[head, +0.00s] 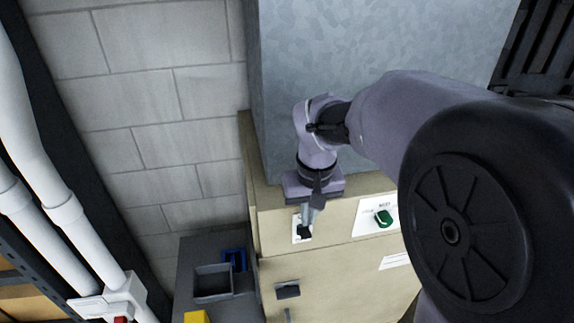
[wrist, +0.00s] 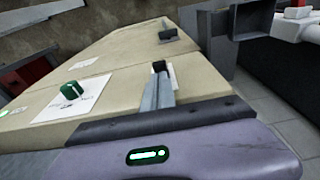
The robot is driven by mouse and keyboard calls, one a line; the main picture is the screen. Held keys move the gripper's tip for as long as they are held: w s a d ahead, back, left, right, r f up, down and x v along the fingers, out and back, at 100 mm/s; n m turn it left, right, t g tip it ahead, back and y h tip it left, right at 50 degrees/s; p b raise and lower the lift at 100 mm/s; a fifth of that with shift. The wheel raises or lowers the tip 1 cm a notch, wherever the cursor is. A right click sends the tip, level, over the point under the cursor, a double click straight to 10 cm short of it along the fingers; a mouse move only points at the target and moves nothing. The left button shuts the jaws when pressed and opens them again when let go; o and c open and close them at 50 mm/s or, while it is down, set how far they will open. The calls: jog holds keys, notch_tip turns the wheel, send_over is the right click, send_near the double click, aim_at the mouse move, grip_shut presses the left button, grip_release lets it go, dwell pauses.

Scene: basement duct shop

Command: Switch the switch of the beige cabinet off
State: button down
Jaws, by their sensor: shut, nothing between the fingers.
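The beige cabinet (head: 275,262) has a small white switch plate (head: 296,224) on its upper front, and the cabinet also fills the middle of the wrist view (wrist: 115,65). My gripper (head: 308,218) is shut and empty, its fingers reaching down to this plate. In the wrist view its grey fingers (wrist: 158,93) end at a small black piece (wrist: 159,67) in front of the white plate (wrist: 173,76). I cannot tell whether the fingers touch it or which way the switch is set, as the fingers cover part of it.
A green knob (head: 383,218) on a white label sits right of the switch plate. A black handle (head: 288,290) is lower on the cabinet. A grey metal duct (head: 300,60) rises behind. Grey bins (head: 212,283) stand to the left, near white pipes (head: 62,210).

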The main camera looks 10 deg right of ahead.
aim_at(306, 233)
jog(key=f, duration=0.3)
jog(key=shift+w+f, duration=0.1)
jog(key=shift+w, duration=0.25)
jog(key=shift+f+b, duration=0.1)
jog(key=shift+b, duration=0.35)
jog(key=shift+s+f+b, duration=0.1)
jog(key=shift+f+b, duration=0.05)
jog(key=shift+b, duration=0.35)
jog(key=shift+s+t+b, duration=0.2)
jog(key=shift+t+b, duration=0.15)
jog(key=shift+t, duration=0.05)
